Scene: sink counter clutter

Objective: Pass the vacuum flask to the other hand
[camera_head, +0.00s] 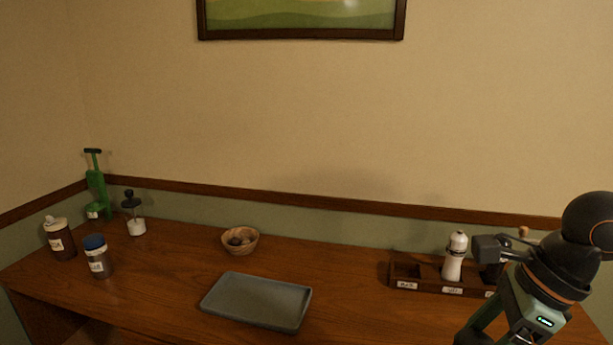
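My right arm comes in at the lower right, in front of the rack's right end. Its dark grey end part (489,249) is just right of the white bottle; whether they touch is unclear. Its fingers cannot be made out clearly. My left gripper is not in view.
The wooden rack (405,272) has labelled compartments. A grey tray (257,301) lies front centre, with a wooden bowl (240,242) behind it. Counter between tray and rack is clear.

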